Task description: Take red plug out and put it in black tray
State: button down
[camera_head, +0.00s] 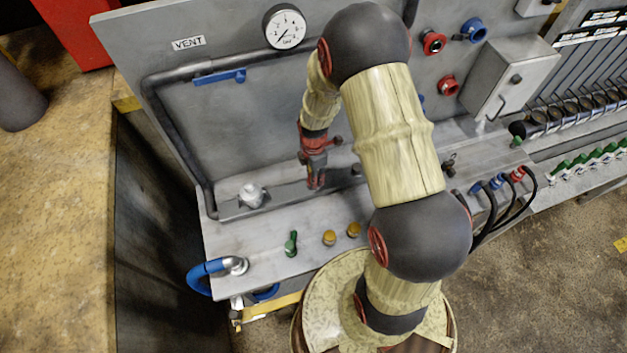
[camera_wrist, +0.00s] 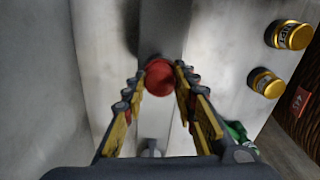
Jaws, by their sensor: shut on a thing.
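The red plug (camera_wrist: 159,77) shows as a round red top between the fingertips in the wrist view. My gripper (camera_wrist: 158,82) is shut on it. In the head view my gripper (camera_head: 316,178) points down over the long grey strip (camera_head: 288,197) on the bench, near the upright panel. From there I cannot tell the plug apart from the red parts of the gripper, and whether it is seated or lifted is unclear. I cannot make out a black tray for certain in either view.
A white knob (camera_head: 251,194) stands at the strip's left end. Yellow caps (camera_head: 329,238) and a green valve (camera_head: 291,243) stand along the bench front. A blue-handled hose fitting (camera_head: 207,272) is at the left corner. The upright panel (camera_head: 220,115) closes off the back.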

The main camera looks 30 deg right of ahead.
jog(key=shift+n, duration=0.5)
jog(key=c, duration=1.5)
grip_release()
jog(key=shift+o, duration=0.8)
jog(key=shift+c, duration=0.4)
jog(key=m, duration=1.5)
jog(key=shift+b, duration=0.3)
jog(key=m, duration=0.5)
jog(key=shift+m, duration=0.4)
